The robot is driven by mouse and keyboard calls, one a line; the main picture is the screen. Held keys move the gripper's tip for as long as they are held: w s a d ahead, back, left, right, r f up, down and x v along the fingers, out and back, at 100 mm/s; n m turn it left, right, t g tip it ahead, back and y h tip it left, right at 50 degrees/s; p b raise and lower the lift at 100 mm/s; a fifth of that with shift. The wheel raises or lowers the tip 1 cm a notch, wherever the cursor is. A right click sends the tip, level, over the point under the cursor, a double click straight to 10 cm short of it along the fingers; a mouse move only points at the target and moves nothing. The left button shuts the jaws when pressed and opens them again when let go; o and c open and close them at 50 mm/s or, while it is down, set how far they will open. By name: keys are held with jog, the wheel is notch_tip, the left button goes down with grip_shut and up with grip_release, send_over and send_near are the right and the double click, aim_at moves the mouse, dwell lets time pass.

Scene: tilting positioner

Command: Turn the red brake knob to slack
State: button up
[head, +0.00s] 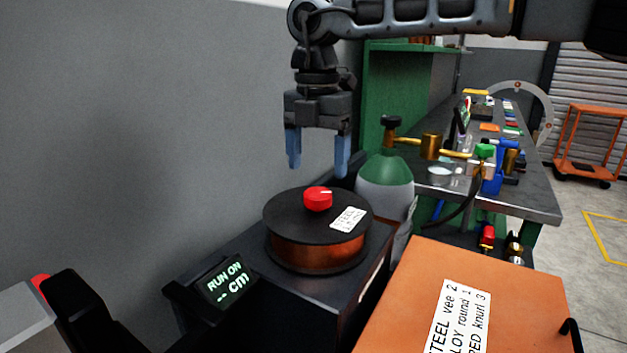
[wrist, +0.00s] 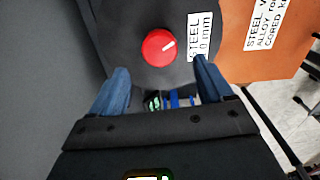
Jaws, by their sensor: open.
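The red brake knob (head: 318,199) sits on top of a dark round spool (head: 290,225) with copper-coloured wire wound under its flange. A white label (head: 347,219) reading STEEL lies on the flange beside the knob. My gripper (head: 318,168) is open and empty, its blue fingers pointing down above the knob and apart from it. In the wrist view the gripper's fingers (wrist: 160,82) are spread wide, with the knob beyond their tips.
A display (head: 228,282) reads "RUN ON -- cm" at the spool's front left. An orange labelled panel (head: 408,300) stands to the right. A green-topped cylinder (head: 385,180) with a brass regulator stands close behind the spool. A grey wall (head: 130,130) is on the left.

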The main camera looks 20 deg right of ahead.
aim_at(317, 193)
jog(key=shift+f+p, duration=0.35)
jog(key=shift+f, duration=2.35)
jog(key=shift+c, duration=0.4)
jog(key=c, duration=1)
